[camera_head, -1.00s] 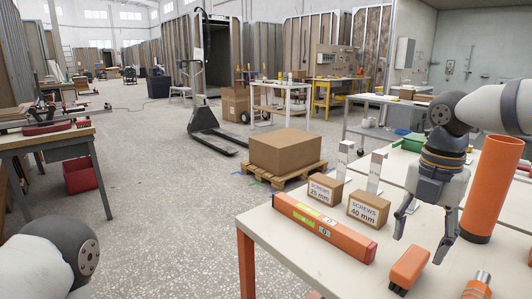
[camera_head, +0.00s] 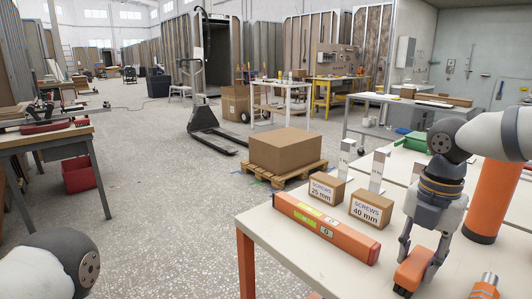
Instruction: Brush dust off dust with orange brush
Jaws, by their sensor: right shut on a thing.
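The orange brush (camera_head: 413,268) is a small block at the front edge of the white-topped table, low in the head view. My right gripper (camera_head: 417,262) comes down on it from above, with its two fingers on either side of it. The gripper is shut on the brush. The brush appears to be still at the tabletop; I cannot see any gap below it. I cannot make out any dust. My left arm shows only at the bottom left corner, and its gripper is out of view.
An orange spirit level (camera_head: 325,228) and two screw boxes (camera_head: 326,188) (camera_head: 370,208) stand left of the gripper. An orange cylinder (camera_head: 492,200) stands behind it to the right. An orange-and-grey tool (camera_head: 485,287) lies close on the right. The table's left edge drops to open floor.

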